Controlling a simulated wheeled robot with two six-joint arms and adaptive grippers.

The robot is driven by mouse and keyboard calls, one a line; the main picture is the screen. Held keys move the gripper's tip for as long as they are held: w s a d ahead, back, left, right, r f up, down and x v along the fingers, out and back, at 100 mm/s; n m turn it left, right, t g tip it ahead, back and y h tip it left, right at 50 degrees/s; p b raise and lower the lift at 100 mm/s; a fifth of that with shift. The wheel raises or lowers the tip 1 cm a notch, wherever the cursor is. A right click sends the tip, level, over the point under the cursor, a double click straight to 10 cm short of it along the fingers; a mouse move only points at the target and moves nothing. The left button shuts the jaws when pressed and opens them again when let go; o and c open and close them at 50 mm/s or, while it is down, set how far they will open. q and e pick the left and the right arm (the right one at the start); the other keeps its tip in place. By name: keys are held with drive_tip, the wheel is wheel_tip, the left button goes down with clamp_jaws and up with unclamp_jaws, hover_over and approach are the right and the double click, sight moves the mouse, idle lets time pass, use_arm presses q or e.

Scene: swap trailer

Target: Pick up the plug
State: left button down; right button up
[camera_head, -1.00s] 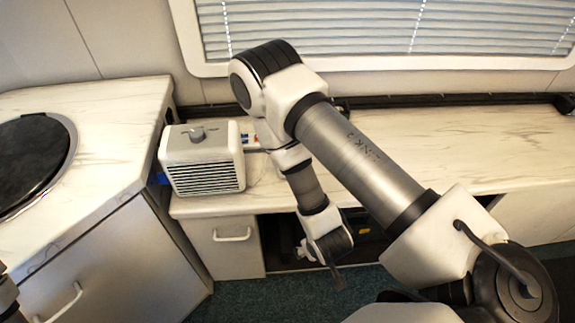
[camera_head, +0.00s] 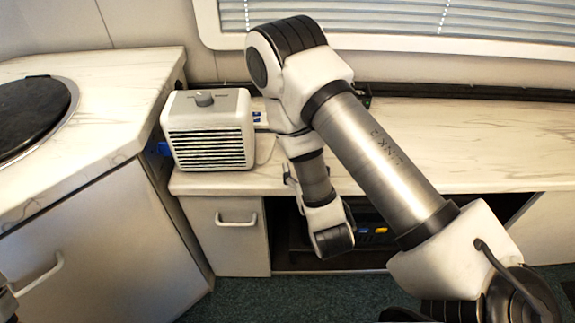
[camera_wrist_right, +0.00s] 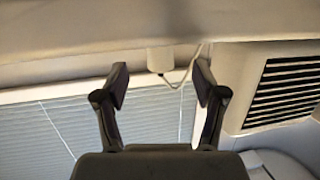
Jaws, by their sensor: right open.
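In the right wrist view, a small white block with a thin white cord (camera_wrist_right: 160,60), apparently the plug, shows just beyond and between my right fingertips. My right gripper (camera_wrist_right: 162,78) is open, with its dark fingers spread on either side of the block's line. I cannot tell how far the block is from the fingers. In the head view my right arm hides the plug and the gripper.
A white heater (camera_head: 208,130) with a dark grille stands on the marbled counter (camera_head: 450,135), close to the right gripper in the wrist view (camera_wrist_right: 285,90). A blue item (camera_head: 158,148) is at its left. Window blinds (camera_head: 470,15) are behind. An open cubby (camera_head: 290,250) lies below.

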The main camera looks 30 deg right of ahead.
drive_tip(key=shift+b+x, duration=0.9)
drive_tip(key=shift+x, duration=0.25)
drive_tip(key=x, duration=0.5)
drive_tip(key=shift+w, duration=0.25)
use_arm(q)
wheel_tip(320, 180, down, 2)
drive_tip(key=shift+w+f, duration=0.1)
drive_tip(key=shift+f, duration=0.05)
use_arm(e)
drive_tip(key=shift+s, duration=0.1)
drive_tip(key=c, duration=1.3)
